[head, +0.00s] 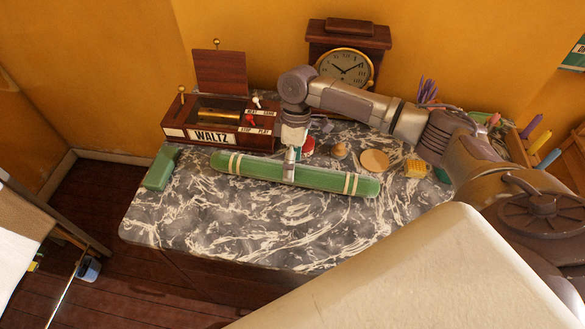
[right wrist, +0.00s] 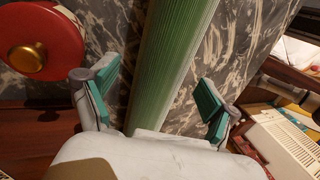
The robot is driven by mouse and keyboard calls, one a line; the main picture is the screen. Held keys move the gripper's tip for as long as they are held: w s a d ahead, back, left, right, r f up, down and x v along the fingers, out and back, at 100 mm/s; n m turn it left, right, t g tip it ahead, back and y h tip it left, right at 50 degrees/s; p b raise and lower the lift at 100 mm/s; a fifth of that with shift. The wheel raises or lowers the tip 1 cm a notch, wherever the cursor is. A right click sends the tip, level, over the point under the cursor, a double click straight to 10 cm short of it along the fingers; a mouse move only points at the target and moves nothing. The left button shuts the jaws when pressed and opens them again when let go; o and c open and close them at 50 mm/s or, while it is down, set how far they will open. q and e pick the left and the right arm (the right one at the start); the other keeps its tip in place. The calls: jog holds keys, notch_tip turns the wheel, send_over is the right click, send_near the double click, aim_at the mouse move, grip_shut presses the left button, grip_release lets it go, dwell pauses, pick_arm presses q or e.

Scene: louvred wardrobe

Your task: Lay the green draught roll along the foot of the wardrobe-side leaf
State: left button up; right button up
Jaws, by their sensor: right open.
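The green draught roll (head: 325,180) is a long ribbed tube with cream bands near both ends. It lies across the marbled tabletop (head: 230,230). My right gripper (head: 289,172) points down at the roll's middle and hides a short piece of it. In the right wrist view the roll (right wrist: 172,60) runs between the two teal-padded fingers of my gripper (right wrist: 155,98), with gaps on both sides. The gripper is open. Whether the fingertips reach down beside the roll is hard to tell. I see no louvred leaf. My left gripper is not in view.
A music box (head: 215,122) marked WALTZ and a clock (head: 345,66) stand at the back. A green block (head: 161,168) lies at the left edge. A round wooden disc (head: 374,160) and a yellow block (head: 415,168) lie right of my gripper. The tabletop's front is clear.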

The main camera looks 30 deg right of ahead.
jog(key=shift+x, duration=0.8)
jog(key=shift+w, duration=0.1)
grip_shut()
